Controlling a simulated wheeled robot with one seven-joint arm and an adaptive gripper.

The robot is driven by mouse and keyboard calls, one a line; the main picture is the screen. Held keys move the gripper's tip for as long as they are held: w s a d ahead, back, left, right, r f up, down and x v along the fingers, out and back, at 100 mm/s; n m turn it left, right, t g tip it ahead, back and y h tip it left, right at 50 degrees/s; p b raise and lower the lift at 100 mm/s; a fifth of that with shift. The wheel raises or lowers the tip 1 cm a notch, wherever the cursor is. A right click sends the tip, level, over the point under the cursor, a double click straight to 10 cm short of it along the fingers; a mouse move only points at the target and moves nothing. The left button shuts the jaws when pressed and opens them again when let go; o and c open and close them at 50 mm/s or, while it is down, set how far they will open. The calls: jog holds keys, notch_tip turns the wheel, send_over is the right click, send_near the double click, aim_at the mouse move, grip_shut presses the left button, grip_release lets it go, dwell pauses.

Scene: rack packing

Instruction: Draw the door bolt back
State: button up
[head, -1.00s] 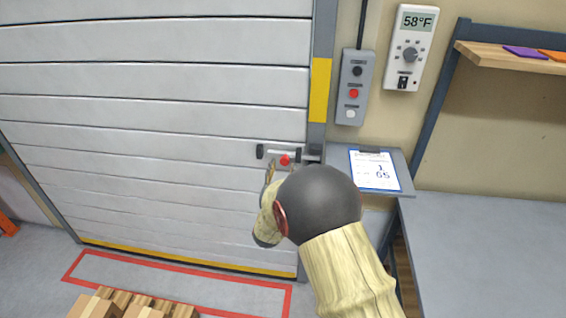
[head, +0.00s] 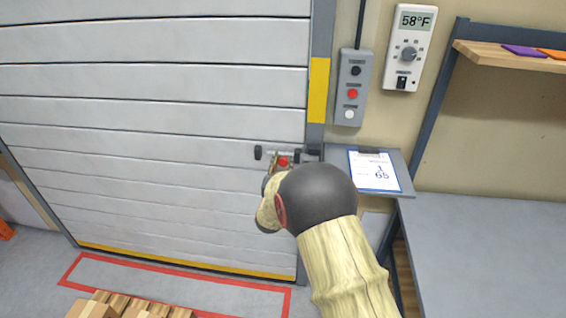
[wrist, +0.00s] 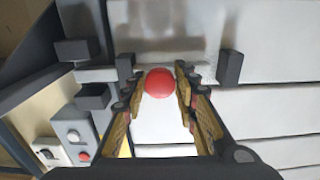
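The door bolt (head: 268,153) is a light bar in dark brackets, low at the right edge of the grey slatted door (head: 150,110). Its red knob (head: 283,161) also shows in the wrist view (wrist: 159,83). My gripper (head: 277,163) is at the bolt. In the wrist view (wrist: 160,95) its two fingers are spread, one on each side of the knob, with gaps visible between knob and fingers. My arm hides part of the door below the bolt in the head view.
A clipboard (head: 375,170) lies on a small shelf right of the bolt. A grey button box (head: 351,88) and a thermostat (head: 408,48) hang on the wall above. A grey table (head: 490,240) stands at right. Boxes on a pallet (head: 130,306) are on the floor.

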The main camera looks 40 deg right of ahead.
aim_at(270, 155)
jog(key=c, duration=0.6)
grip_shut()
jog(key=w+a, duration=0.1)
jog(key=w, duration=0.1)
jog(key=w+a, duration=0.2)
jog(key=shift+w+a+b, duration=0.1)
jog(key=shift+a+b, duration=0.2)
jog(key=o, duration=1.1)
grip_release()
jog(key=shift+c, duration=0.2)
jog(key=v, duration=1.2)
